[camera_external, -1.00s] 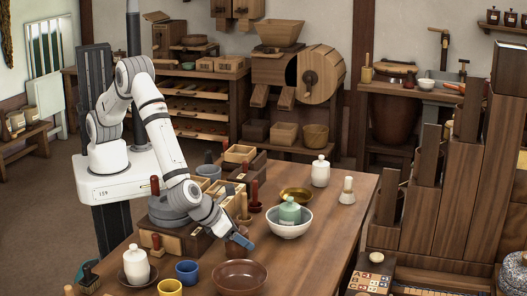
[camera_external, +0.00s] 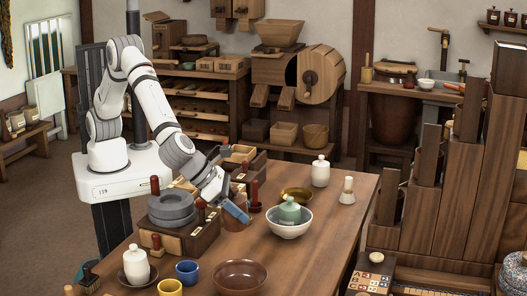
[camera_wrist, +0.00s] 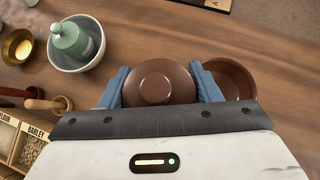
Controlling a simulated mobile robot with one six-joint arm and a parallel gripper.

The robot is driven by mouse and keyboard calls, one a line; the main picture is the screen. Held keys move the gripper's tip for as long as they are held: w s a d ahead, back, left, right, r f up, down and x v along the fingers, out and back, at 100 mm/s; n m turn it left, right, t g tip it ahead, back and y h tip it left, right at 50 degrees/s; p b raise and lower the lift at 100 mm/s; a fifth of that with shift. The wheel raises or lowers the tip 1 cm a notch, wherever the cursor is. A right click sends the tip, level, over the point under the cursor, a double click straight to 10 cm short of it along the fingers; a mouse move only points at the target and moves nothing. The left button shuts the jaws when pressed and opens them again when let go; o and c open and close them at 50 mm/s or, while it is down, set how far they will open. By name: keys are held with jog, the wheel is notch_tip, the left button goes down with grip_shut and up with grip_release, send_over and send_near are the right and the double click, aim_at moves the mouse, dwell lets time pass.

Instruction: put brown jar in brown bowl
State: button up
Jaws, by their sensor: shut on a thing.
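My gripper (camera_external: 231,212) is shut on the brown jar (camera_external: 241,205) and holds it above the wooden table, behind the brown bowl. In the wrist view the jar (camera_wrist: 160,82) is a round, glossy brown shape between the two blue fingers. The arm and fingers hide part of it in the external view. The brown bowl (camera_external: 240,282) is wide and shallow and stands on the table near the front, apart from the jar. In the wrist view the bowl (camera_wrist: 244,86) shows partly behind the right finger. I see nothing in the bowl.
A white bowl (camera_external: 290,229) holding a green jar (camera_external: 289,210) stands to the right, with a brass bowl (camera_external: 297,193) behind. A blue cup (camera_external: 187,272), a yellow cup (camera_external: 170,288) and a white jar (camera_external: 136,265) on a dish stand left of the brown bowl.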

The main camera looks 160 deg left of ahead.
jog(key=w+d+r+m+t+h, duration=0.2)
jog(key=w+d+r+m+t, duration=0.15)
jog(key=w+r, duration=0.2)
notch_tip(320, 180, down, 11)
jog(key=w+b, duration=0.1)
jog(key=shift+r+m+g, duration=0.2)
jog(key=shift+m+g, duration=0.15)
jog(key=shift+f+b, duration=0.65)
jog(key=shift+b, duration=0.05)
